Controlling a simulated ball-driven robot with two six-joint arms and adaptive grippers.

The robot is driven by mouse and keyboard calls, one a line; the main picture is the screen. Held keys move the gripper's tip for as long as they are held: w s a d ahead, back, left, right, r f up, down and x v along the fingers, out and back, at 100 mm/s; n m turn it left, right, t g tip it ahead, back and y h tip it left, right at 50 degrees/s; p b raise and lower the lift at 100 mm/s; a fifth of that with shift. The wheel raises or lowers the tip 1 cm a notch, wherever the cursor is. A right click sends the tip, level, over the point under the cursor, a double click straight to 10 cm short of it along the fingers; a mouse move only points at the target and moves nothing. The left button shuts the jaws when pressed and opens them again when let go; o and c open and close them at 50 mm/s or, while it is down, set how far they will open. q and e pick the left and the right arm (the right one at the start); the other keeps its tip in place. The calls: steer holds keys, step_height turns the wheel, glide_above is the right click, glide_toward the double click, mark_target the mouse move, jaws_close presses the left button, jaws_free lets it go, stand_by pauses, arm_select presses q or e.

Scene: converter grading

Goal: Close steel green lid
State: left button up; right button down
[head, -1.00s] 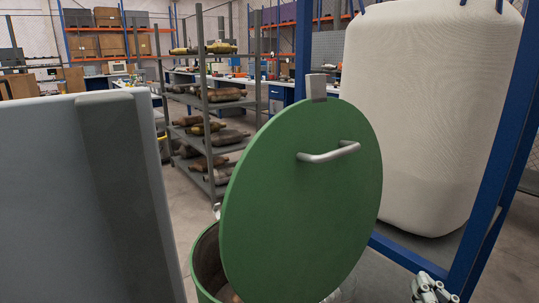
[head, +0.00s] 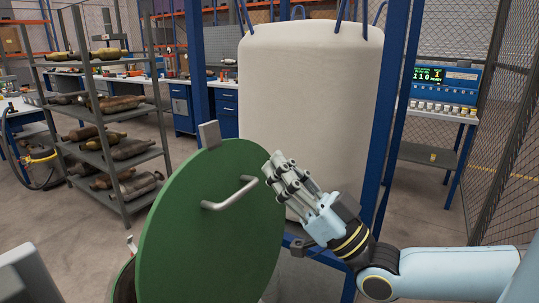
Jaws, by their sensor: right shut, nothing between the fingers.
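The green steel lid (head: 205,240) stands raised and tilted on its drum (head: 124,284) in the lower middle of the head view. A metal bar handle (head: 230,194) is on the face toward me, and a grey tab (head: 209,134) is at its top edge. My right gripper (head: 276,172) is shut and empty, just right of the lid's upper right edge in the picture. I cannot tell whether it touches the lid. Most of the drum is hidden behind the lid. My left gripper is not in view.
A big white bulk bag (head: 305,95) hangs in a blue frame (head: 386,110) behind the lid. A shelf rack (head: 118,190) with converters stands at left. A scale display (head: 441,77) sits on a bench at right. Grey floor (head: 60,235) lies open at left.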

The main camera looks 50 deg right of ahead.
steer(key=w+r+p, duration=0.2)
steer(key=w+r, duration=0.2)
steer(key=w, duration=0.6)
steer(key=shift+a, duration=0.45)
